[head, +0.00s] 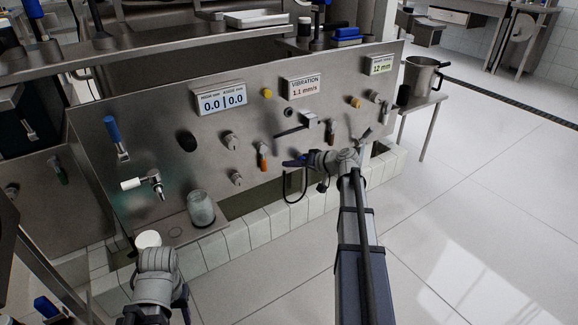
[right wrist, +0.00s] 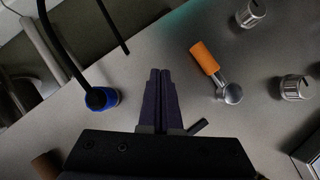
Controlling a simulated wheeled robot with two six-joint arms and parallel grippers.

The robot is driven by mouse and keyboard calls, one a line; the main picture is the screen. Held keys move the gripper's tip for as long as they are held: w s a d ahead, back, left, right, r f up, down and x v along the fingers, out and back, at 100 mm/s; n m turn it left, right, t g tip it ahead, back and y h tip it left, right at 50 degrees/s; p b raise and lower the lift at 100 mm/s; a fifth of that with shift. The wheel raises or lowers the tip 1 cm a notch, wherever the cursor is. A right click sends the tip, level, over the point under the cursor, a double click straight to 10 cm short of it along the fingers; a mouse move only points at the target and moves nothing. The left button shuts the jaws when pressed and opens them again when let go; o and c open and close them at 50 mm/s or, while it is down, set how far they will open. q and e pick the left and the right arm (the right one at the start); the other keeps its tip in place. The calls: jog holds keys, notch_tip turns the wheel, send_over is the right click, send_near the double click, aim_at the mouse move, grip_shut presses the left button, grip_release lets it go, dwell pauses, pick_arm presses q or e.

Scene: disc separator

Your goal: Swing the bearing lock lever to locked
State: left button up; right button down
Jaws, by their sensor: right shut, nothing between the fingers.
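Several levers are on the steel panel, and I cannot read a label for the bearing lock. A flat dark lever (head: 289,131) lies nearly level beside a small grey block (head: 309,118), right of centre. An orange-handled lever (head: 263,157) hangs down left of it; it also shows in the right wrist view (right wrist: 206,60), ahead and right of the fingers. My right gripper (head: 288,163) is shut and empty below the dark lever; its fingertips (right wrist: 160,73) stand apart from the orange handle. My left gripper is at the lower left, its fingers unclear.
A blue connector (right wrist: 101,98) with a black cable is left of the right fingers. Round knobs (head: 231,141) stand out from the panel. A glass jar (head: 201,209) stands on a low shelf. Open floor lies at the right.

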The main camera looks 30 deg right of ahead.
pick_arm(q)
jog(key=shift+a, duration=0.15)
pick_arm(e)
jog(key=s+d, duration=0.5)
jog(key=s, duration=0.2)
jog(key=shift+d, duration=0.2)
